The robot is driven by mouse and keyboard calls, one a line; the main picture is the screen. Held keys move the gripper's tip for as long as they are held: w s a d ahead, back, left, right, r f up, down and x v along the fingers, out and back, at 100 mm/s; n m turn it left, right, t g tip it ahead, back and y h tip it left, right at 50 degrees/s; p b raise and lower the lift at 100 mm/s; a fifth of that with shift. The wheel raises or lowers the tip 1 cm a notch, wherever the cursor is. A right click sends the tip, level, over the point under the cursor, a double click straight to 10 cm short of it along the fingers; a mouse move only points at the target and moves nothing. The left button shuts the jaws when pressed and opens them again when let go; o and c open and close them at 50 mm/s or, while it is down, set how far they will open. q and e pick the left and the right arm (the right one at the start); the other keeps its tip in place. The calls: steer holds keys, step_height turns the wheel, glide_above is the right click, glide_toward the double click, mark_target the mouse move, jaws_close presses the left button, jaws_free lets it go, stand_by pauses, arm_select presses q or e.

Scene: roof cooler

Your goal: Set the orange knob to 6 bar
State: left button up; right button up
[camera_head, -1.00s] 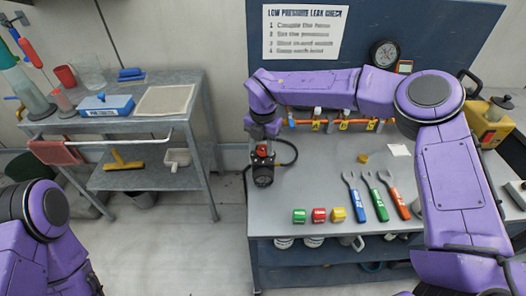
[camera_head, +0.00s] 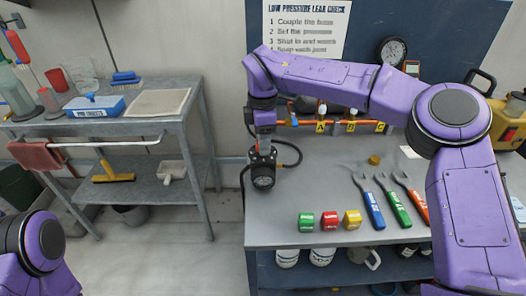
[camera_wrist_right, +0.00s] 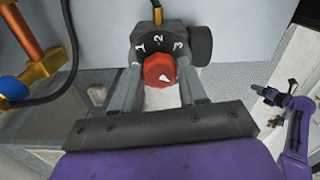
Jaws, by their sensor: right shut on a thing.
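The orange-red knob (camera_wrist_right: 159,70) sits on a black regulator body (camera_wrist_right: 170,40) with white numbers 1, 2 and 3 showing. A white pointer mark on the knob faces down and right in the right wrist view. My right gripper (camera_wrist_right: 158,75) is shut on the knob, one finger on each side. In the head view my right gripper (camera_head: 264,142) comes down from above onto the regulator, above its dark round gauge (camera_head: 262,177), and mostly hides the knob. My left gripper (camera_wrist_right: 262,93) shows small at the right of the wrist view; its jaws are unclear.
Red, green and yellow blocks (camera_head: 329,220) and several wrenches (camera_head: 398,207) lie on the bench (camera_head: 290,190). A black hose (camera_head: 292,150) loops beside the regulator. A copper pipe (camera_head: 350,125) with tags A, B and C runs behind. A side shelf (camera_head: 150,126) stands left.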

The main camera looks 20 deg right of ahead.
steer(key=m+b, duration=0.4)
steer(key=b, duration=0.1)
steer(key=m+b, duration=0.3)
steer(key=b, duration=0.1)
steer(key=shift+f+m+b, duration=0.2)
steer(key=shift+m+b, duration=0.15)
steer(key=shift+m, duration=0.05)
steer(key=shift+r+m+b, duration=0.2)
steer(key=shift+m+b, duration=0.9)
steer(key=shift+b, duration=0.05)
steer(key=shift+r, duration=0.1)
steer(key=o, duration=1.1)
steer(key=shift+c, duration=0.2)
step_height(320, 180, up, 10)
steer(key=p, duration=0.5)
steer(key=shift+r, duration=0.25)
